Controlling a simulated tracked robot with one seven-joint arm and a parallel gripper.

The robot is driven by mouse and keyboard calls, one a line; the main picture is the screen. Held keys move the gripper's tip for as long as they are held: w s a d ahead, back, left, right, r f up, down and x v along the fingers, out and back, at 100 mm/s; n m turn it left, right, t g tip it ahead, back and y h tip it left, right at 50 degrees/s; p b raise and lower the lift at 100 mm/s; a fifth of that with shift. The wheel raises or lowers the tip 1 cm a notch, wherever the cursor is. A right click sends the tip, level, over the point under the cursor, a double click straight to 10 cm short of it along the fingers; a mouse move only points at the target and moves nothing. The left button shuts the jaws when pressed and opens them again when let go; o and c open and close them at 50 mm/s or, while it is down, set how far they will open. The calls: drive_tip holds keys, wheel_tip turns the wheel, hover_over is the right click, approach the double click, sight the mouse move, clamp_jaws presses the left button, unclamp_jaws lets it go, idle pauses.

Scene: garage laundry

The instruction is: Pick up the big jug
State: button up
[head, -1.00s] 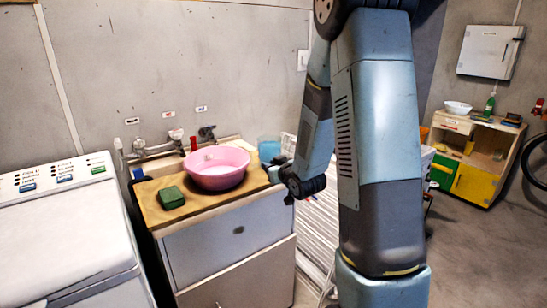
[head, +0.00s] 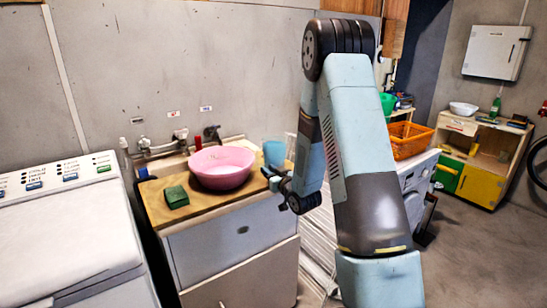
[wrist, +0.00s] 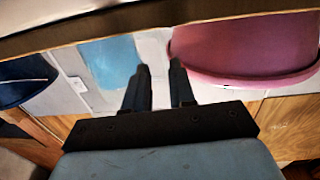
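The likely big jug is a light-blue vessel (head: 274,152) standing at the back right of the wooden counter, just right of the pink basin (head: 222,168). No handle shows clearly. My gripper (head: 272,178) is in front of the blue vessel, at the counter's right end. In the wrist view the gripper (wrist: 160,72) is open, with a gap between its two dark fingers and nothing gripped. There, a light-blue surface (wrist: 112,60), apparently the same vessel, lies left of the fingers. The pink basin (wrist: 235,50) lies to their right. Contact cannot be told.
The wooden counter (head: 207,206) also carries a green block (head: 176,197). Taps (head: 160,145) stand along the wall behind. A white washing machine (head: 65,235) is at the left. An orange basket (head: 408,141) stands behind my arm. Open floor lies at the right.

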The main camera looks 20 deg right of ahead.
sight(270, 155)
drive_tip(key=shift+x, duration=3.5)
drive_tip(key=shift+a, duration=0.1)
drive_tip(key=shift+c, duration=0.3)
clamp_jaws()
drive_tip(key=shift+r, duration=0.1)
